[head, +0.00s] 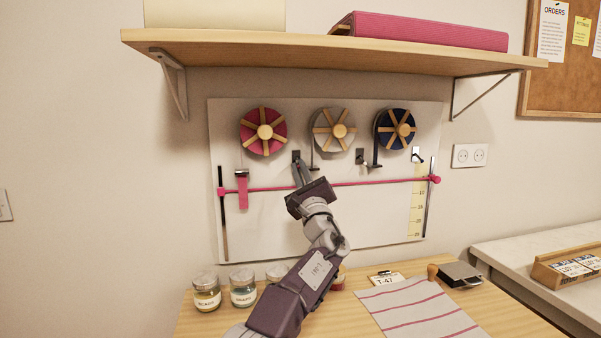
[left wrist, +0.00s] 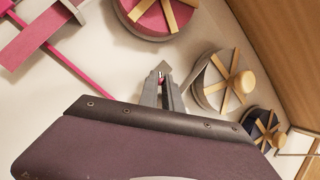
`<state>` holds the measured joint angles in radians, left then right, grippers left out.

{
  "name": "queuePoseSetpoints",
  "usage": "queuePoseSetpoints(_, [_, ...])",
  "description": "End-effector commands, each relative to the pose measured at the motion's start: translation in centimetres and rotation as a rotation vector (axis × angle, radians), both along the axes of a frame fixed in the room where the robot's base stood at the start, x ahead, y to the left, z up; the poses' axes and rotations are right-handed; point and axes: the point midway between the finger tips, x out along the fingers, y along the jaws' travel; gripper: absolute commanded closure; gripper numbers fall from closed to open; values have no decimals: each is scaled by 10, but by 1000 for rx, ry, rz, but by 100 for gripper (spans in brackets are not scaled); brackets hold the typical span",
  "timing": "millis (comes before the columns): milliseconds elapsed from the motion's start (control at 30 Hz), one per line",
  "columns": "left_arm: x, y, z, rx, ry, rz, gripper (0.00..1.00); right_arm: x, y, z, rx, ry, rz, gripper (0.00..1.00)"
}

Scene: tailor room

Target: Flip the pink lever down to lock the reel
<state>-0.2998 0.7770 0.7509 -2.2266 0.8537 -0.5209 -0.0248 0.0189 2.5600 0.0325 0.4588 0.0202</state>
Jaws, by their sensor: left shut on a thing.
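The pink reel (head: 263,131) with wooden spokes hangs at the left of a white wall board; it also shows at the top of the left wrist view (left wrist: 150,14). My left gripper (head: 299,168) reaches up to a small dark lever mount (head: 296,155) just right of and below this reel. In the left wrist view the gripper's fingertips (left wrist: 164,82) are closed together, with a small bit of pink, the lever (left wrist: 161,77), showing between them. Most of the lever is hidden by the fingers, so its angle cannot be told. My right gripper is not in view.
A grey-white reel (head: 334,129) and a blue reel (head: 396,129) hang to the right, with their own levers below. A pink horizontal bar (head: 370,182) crosses the board under the levers. A wooden shelf (head: 330,46) overhangs the reels. Jars (head: 207,292) stand on the table below.

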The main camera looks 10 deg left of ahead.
Motion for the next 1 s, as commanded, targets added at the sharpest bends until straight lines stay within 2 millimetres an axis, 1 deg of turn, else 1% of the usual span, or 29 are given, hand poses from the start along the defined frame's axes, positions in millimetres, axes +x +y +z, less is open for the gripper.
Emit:
queuePoseSetpoints(33, [-1,1,2,-1,-3,2,100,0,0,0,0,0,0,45])
queuePoseSetpoints(100, [-1,1,2,-1,-3,2,78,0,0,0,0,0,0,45])
queuePoseSetpoints(133, [-1,1,2,-1,-3,2,71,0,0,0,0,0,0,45])
queuePoseSetpoints(433, [-1,0,0,-1,-1,1,71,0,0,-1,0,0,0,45])
queuePoseSetpoints(567, [-7,-3,-7,0,0,0,71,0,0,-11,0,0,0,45])
queuePoseSetpoints(667, [-19,-9,-17,-2,-1,-1,71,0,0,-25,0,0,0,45])
queuePoseSetpoints(800, [-39,-19,-29,0,-1,-1,71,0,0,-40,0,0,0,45])
queuePoseSetpoints(1000, [-65,-31,-41,-1,-1,0,71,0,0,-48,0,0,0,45])
